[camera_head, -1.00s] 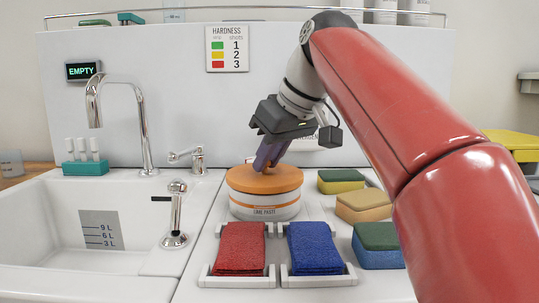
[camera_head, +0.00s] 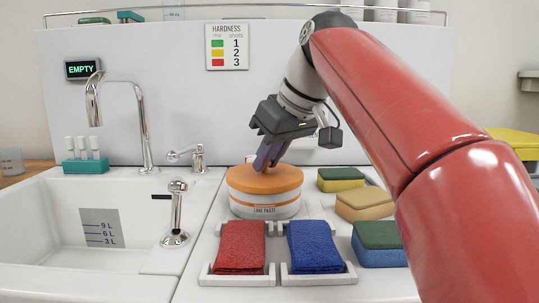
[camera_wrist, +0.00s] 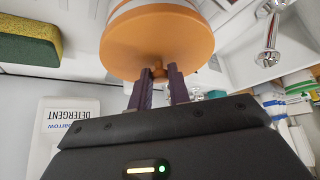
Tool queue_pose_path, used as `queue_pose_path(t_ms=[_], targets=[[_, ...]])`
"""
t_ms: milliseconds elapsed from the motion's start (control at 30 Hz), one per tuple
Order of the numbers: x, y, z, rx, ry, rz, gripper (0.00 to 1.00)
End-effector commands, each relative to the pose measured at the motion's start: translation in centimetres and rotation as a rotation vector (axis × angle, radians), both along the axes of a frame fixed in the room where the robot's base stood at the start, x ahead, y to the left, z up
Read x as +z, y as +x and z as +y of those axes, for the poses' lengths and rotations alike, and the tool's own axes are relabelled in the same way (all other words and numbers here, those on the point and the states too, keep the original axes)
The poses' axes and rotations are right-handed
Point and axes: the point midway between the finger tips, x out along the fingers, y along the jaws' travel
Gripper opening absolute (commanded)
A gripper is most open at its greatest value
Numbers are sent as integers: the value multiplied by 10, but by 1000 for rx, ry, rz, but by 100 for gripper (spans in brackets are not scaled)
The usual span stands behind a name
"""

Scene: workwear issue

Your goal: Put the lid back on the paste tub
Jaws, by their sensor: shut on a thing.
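The paste tub (camera_head: 264,210) is white with orange bands and a label, and stands on the white counter behind the two cloths. The orange lid (camera_head: 258,181) lies on top of the tub and covers its mouth; it looks level. In the wrist view the lid (camera_wrist: 150,42) fills the upper middle, with a small knob at its centre. My gripper (camera_head: 267,164) comes down from above with its purple fingers at the knob. In the wrist view my gripper (camera_wrist: 160,74) is shut on that knob. Whether the lid is fully seated all round cannot be told.
A red cloth (camera_head: 240,246) and a blue cloth (camera_head: 315,246) lie in white holders in front. Several sponges (camera_head: 363,204) lie to the right. The sink (camera_head: 80,220) and faucet (camera_head: 140,120) are at left. A detergent pack (camera_wrist: 72,122) shows in the wrist view.

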Motion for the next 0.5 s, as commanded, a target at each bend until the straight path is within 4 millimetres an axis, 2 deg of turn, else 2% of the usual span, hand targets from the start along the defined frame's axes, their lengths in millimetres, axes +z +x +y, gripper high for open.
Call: queue_pose_path(t_ms=[100,133,300,500], targets=[[0,0,0,0,0,0,0],[0,0,0,0,1,-1,20],[0,0,0,0,1,-1,42],[0,0,0,0,1,-1,44]])
